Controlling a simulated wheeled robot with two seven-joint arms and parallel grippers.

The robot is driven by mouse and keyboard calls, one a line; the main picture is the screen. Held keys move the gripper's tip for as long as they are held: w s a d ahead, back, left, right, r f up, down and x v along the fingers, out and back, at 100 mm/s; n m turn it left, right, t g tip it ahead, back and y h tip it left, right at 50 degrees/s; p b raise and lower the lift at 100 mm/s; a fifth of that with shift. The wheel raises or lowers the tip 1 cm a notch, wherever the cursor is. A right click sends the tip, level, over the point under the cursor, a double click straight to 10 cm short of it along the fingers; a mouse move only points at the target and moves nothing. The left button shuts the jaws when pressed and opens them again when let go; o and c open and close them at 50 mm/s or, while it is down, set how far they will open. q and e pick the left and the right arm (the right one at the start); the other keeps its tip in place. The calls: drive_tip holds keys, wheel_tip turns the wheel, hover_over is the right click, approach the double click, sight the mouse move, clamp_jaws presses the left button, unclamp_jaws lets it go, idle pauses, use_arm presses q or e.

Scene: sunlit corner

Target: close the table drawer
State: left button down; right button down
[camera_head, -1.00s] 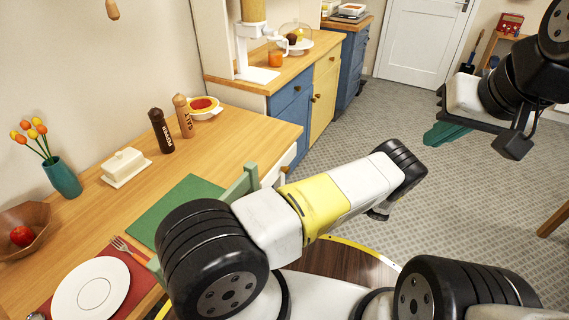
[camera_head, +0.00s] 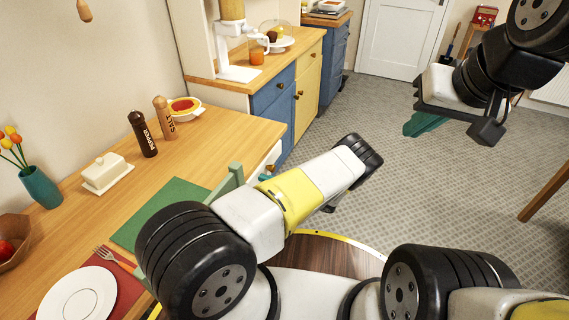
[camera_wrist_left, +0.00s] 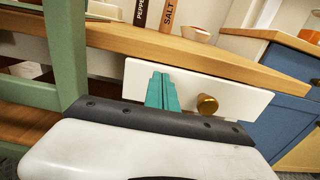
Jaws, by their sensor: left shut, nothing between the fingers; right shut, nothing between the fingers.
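The table drawer has a white front (camera_wrist_left: 235,98) with a brass knob (camera_wrist_left: 207,104), below the wooden tabletop's edge in the left wrist view. In the head view a sliver of the white drawer (camera_head: 262,163) shows beside the table edge, partly hidden by the green chair and my arm. How far it stands open is hard to tell. My left gripper's teal fingers (camera_wrist_left: 160,78) are shut and empty, in front of the drawer front, left of the knob; contact cannot be told. My right gripper (camera_head: 424,123) is shut and empty, raised over the floor at upper right.
A green chair (camera_wrist_left: 66,50) stands close on the left of my left gripper. The table (camera_head: 215,140) carries a pepper mill (camera_head: 142,134), a salt mill (camera_head: 164,118), a butter dish (camera_head: 106,174) and a plate (camera_head: 78,298). Blue and yellow cabinets (camera_head: 308,95) stand beyond. The tiled floor at right is mostly clear.

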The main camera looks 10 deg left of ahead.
use_arm(q)
drive_tip(key=shift+w+a, duration=0.15)
drive_tip(key=shift+a, duration=0.35)
drive_tip(key=x, duration=0.9)
drive_tip(key=shift+a, duration=0.15)
drive_tip(key=shift+a+r, duration=0.1)
